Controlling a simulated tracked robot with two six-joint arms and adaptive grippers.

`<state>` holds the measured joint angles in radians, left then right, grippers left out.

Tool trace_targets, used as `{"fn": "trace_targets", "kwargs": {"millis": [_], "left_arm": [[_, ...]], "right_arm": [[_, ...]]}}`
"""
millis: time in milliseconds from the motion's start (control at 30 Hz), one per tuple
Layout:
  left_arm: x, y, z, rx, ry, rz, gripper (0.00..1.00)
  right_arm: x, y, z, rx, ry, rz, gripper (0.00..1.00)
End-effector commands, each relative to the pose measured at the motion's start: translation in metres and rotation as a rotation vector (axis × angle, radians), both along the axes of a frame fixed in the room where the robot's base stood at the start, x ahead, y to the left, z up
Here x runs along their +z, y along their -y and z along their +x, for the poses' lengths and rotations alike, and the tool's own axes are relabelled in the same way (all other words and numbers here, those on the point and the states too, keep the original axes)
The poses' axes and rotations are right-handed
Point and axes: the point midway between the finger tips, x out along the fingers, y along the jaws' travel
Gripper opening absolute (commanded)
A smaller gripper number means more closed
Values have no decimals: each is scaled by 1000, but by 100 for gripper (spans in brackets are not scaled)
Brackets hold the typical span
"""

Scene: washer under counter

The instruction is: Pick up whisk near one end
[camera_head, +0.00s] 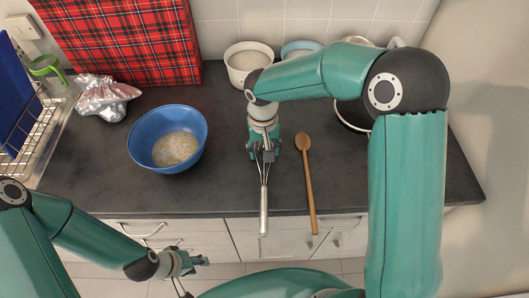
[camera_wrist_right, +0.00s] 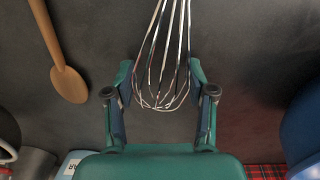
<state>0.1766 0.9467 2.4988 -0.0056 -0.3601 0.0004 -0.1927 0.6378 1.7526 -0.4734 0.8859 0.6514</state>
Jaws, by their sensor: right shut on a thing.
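The whisk (camera_head: 263,208) has a silver handle pointing toward the counter's front edge and wire loops at its far end. My right gripper (camera_head: 264,152) is at the wire end, reaching down from above. In the right wrist view, the rounded end of the whisk's wires (camera_wrist_right: 165,58) lies between the two fingers of my right gripper (camera_wrist_right: 160,80), which is shut on it. The handle is out of that view. My left gripper (camera_head: 190,270) is low in front of the cabinets, away from the whisk, with its fingers apart and empty.
A wooden spoon (camera_head: 308,180) lies just right of the whisk. A blue bowl (camera_head: 150,133) with pale contents stands to the left. A dish rack (camera_head: 42,128) is far left.

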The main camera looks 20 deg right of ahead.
Motion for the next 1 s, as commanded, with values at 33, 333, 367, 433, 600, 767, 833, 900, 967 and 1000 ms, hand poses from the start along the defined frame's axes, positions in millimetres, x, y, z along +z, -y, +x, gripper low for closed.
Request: {"fn": "trace_targets", "kwargs": {"millis": [33,333,367,433,600,767,833,900,967,1000], "left_arm": [[-1,0,0,0,0,0,40],[-7,0,0,0,0,0,40],[-8,0,0,0,0,0,40],[-10,0,0,0,0,0,40],[-14,0,0,0,0,0,40],[-15,0,0,0,0,0,40],[-15,0,0,0,0,0,40],[-14,0,0,0,0,0,40],[-14,0,0,0,0,0,40],[-14,0,0,0,0,0,40]], "right_arm": [[2,0,0,0,2,0,24],[39,-1,2,0,7,1,24],[45,-1,2,0,8,2,24],[62,-1,2,-1,9,3,24],[112,-1,2,0,9,3,24],[153,-1,1,1,6,3,24],[167,-1,1,1,5,2,24],[179,-1,1,1,4,2,24],[186,-1,1,2,3,2,24],[190,-1,1,2,3,2,24]]}}
